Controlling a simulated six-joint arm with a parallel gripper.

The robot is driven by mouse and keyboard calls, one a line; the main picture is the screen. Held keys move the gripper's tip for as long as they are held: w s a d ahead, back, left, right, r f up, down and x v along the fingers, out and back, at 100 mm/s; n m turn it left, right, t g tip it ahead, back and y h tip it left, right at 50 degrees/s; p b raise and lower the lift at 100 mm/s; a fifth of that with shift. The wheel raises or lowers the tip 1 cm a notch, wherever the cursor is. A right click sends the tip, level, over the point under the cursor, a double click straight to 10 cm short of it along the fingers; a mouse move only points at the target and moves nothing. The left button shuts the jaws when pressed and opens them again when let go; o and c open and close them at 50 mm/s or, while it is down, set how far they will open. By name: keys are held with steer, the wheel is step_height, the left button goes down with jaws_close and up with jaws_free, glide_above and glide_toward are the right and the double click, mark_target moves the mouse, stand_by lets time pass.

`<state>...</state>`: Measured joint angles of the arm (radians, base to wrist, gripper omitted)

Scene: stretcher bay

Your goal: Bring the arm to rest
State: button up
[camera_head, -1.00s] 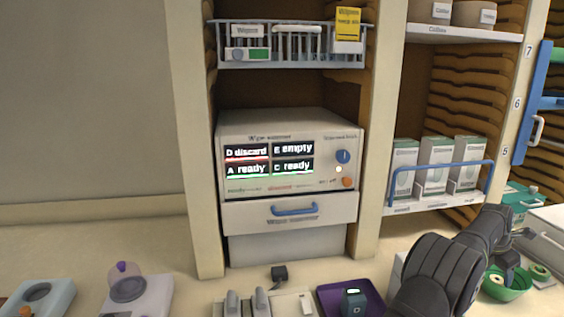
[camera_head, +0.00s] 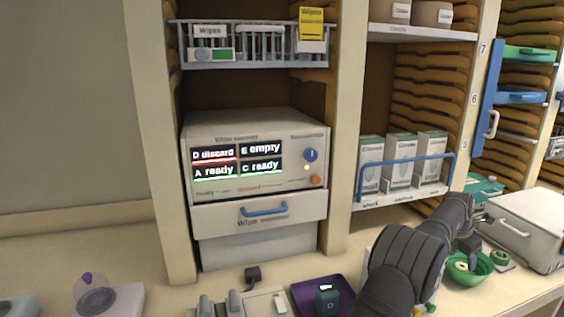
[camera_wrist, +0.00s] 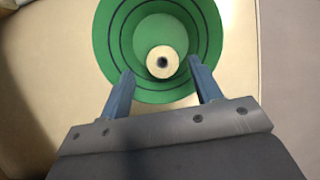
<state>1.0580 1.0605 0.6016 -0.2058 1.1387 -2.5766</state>
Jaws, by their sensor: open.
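My arm reaches from the bottom of the head view toward the right end of the counter. My gripper (camera_wrist: 161,67) is open, with its two blue-grey fingers apart and nothing between them. It is above a green bowl (camera_head: 459,276), which stands on the counter. In the wrist view the bowl (camera_wrist: 112,40) lies beyond the fingertips, and a cream round piece with a dark centre (camera_wrist: 162,62) sits inside it.
A wipe warmer (camera_head: 255,150) with a blue-handled drawer stands in the middle bay. A purple tray (camera_head: 300,297) is left of my arm. Boxes fill the shelf behind.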

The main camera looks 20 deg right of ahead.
mark_target(461, 266)
steer(key=x, duration=0.3)
steer(key=shift+a+f, duration=0.1)
steer(key=shift+f, duration=0.35)
step_height(461, 266, up, 5)
steer(key=shift+r, duration=0.15)
steer(key=s+r, duration=0.7)
steer(key=s, duration=0.4)
steer(key=a+r, duration=0.2)
steer(key=a, duration=1.4)
steer(key=a+r, duration=0.2)
steer(key=a, duration=1.3)
steer(key=shift+a+r, duration=0.4)
